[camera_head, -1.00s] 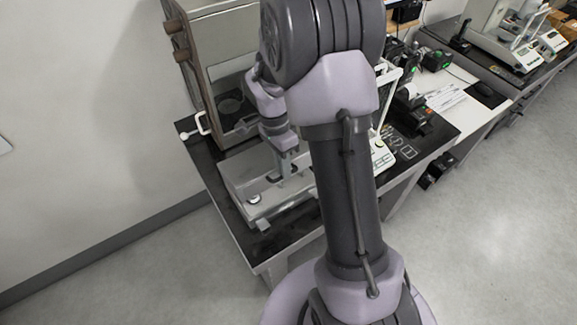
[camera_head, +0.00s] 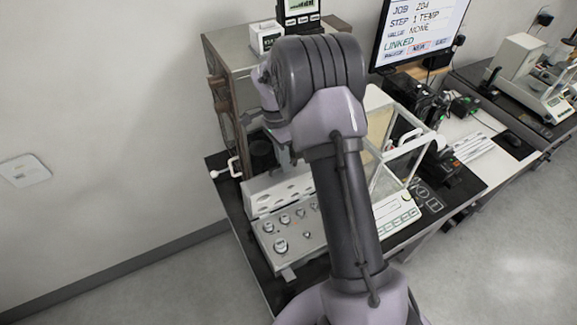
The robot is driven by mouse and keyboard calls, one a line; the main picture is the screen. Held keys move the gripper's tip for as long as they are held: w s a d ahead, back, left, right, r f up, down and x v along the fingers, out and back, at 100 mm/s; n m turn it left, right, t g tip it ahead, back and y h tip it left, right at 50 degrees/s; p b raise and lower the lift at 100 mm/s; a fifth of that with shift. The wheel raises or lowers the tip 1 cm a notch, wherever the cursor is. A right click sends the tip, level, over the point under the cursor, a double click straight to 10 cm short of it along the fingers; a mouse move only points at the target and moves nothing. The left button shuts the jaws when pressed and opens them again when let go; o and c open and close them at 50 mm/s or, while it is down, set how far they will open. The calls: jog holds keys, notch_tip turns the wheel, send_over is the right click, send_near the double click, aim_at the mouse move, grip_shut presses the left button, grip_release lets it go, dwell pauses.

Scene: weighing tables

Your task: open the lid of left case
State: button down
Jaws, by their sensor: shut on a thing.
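The left case (camera_head: 266,238) is a grey metal box at the front left of the black table. It is open, with several shiny round weights in its tray. Its lid (camera_head: 262,204) stands raised along the back edge, its pocketed inner side facing the camera. My gripper (camera_head: 287,162) is at the top edge of the raised lid and shut on it. The fingertips are small and partly hidden, and my arm covers the right part of the case and lid.
A glass-walled balance (camera_head: 405,165) with a keypad stands right of the case, behind my arm. A grey metal oven-like cabinet (camera_head: 232,52) stands behind the case. A monitor (camera_head: 425,30) is at the back. Floor is clear at the left.

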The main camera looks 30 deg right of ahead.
jog(key=shift+w+f+p, duration=0.15)
jog(key=shift+w+p, duration=0.1)
jog(key=shift+w, duration=0.5)
jog(key=shift+w+f+p, duration=0.1)
jog(key=shift+w+p, duration=0.1)
jog(key=shift+w, duration=0.55)
jog(key=c, duration=1.5)
grip_release()
jog(key=shift+w, duration=0.1)
jog(key=p+v, duration=0.4)
jog(key=v, duration=1.3)
jog(key=shift+r, duration=0.25)
jog(key=shift+w+a, duration=0.1)
